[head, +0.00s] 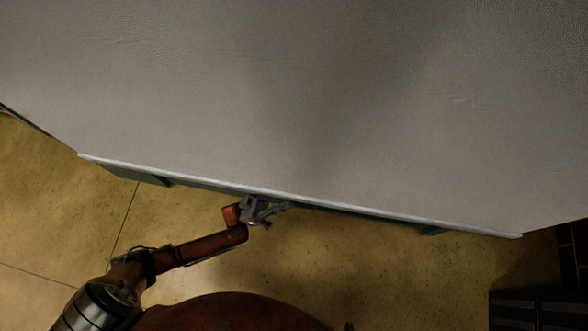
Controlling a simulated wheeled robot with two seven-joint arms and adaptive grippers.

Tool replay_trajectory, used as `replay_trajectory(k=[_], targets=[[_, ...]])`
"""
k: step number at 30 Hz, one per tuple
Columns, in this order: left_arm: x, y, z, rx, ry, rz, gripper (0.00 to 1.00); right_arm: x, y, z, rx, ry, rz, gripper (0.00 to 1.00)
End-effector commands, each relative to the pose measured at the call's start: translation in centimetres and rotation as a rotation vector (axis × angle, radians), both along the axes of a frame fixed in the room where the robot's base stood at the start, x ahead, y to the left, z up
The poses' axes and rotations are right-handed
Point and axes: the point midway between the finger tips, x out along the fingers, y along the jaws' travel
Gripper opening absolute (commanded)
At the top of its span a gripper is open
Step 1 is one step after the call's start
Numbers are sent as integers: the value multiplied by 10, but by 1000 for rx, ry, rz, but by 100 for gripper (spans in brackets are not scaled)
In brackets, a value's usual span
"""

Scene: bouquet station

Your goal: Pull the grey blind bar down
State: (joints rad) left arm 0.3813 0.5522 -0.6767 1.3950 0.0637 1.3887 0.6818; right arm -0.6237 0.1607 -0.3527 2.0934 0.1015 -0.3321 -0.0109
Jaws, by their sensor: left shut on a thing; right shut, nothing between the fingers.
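My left gripper (270,208), at the end of a red-brown arm from the lower left, is at the near edge of a large pale grey surface (300,90) in the head view. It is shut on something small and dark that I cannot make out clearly. A short grey piece points right from the gripper along the edge; I cannot tell whether it is a finger or part of a bar. I cannot pick out the grey blind bar for certain. My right gripper is not in view.
The pale surface fills the upper part of the view and looks empty. Dark grey framing (130,173) shows under its near edge. Tan floor (370,270) lies below, and a dark box-like thing (525,308) stands at the lower right.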

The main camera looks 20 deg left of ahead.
Motion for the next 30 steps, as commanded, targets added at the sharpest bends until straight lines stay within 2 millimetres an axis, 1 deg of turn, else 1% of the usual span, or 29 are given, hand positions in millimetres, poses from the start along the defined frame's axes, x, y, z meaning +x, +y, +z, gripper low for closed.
replay_trajectory(k=[1,7,8,15,16,26,30], targets=[[-1,1,-6,7,11,2,0,0,0,-1,0,1,0,0],[-1,1,-7,9,15,1,0,0,0,-1,0,1,0,0],[-1,1,-8,9,15,1,14,0,0,-1,0,2,0,0],[0,-1,-6,6,12,-2,30,0,0,0,0,0,0,0],[0,-1,-5,6,11,-2,32,0,0,0,0,0,0,0],[0,-1,-4,4,7,-3,32,-2,1,-1,1,5,-1,0],[-1,2,-8,4,8,-3,32,-1,0,-1,1,4,-1,0]])
